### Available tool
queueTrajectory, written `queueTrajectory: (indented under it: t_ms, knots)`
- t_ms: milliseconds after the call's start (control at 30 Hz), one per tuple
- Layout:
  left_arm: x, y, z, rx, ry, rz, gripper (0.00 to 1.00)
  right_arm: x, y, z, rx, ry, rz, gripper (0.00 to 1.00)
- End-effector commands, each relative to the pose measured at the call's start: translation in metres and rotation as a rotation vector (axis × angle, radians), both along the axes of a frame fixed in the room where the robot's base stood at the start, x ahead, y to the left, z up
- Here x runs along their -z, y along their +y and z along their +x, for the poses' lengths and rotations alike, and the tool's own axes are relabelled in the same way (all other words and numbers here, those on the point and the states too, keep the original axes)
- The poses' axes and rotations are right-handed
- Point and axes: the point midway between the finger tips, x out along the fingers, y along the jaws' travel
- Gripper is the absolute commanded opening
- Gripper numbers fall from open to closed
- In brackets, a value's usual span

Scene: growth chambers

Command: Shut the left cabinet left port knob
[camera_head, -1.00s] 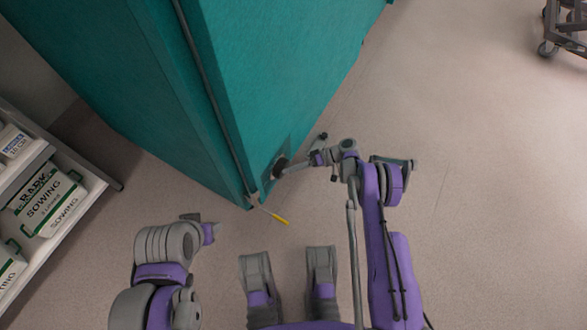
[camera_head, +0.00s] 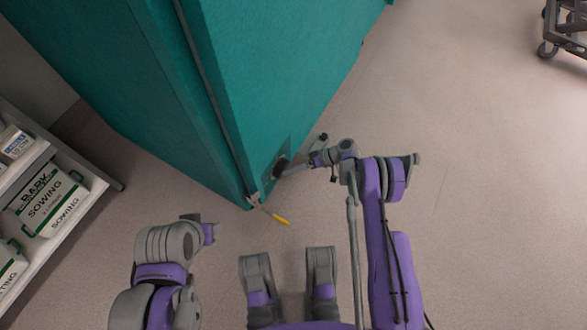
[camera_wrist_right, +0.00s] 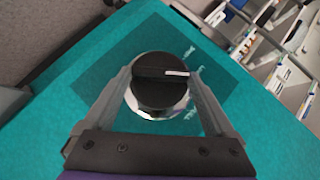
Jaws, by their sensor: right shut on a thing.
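The teal cabinet (camera_head: 270,80) stands ahead, and its port knob (camera_head: 281,167) is on a darker square panel low on the right-hand face. In the right wrist view the knob (camera_wrist_right: 160,85) is round and black, with a raised bar and a white line lying nearly level in the picture. My right gripper (camera_head: 287,168) is shut on the knob, one finger on each side of it, as the right wrist view (camera_wrist_right: 162,90) shows. My left gripper (camera_head: 212,231) is apart from the cabinet at lower left; its fingers are too unclear to judge.
A small yellow-handled part (camera_head: 279,220) sticks out near the cabinet's lower corner. A shelf (camera_head: 95,190) with labelled sowing bags stands at left. A wheeled cart (camera_head: 565,30) is at top right. The floor to the right is clear.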

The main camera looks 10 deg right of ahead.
Motion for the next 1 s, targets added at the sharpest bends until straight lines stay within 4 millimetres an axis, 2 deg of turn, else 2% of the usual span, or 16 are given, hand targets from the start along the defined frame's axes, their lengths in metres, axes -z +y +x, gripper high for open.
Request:
queueTrajectory:
  t_ms: [433, 1000]
  knots:
    - [-0.015, 0.0, -0.003, 0.0, -0.001, 0.0, 0.5, -0.007, 0.004, -0.005, 0.0, -0.331, -0.239, 0.34]
    - [-0.012, 0.0, -0.002, 0.0, 0.0, 0.0, 0.5, -0.008, 0.008, -0.011, 0.002, -0.666, -0.482, 0.34]
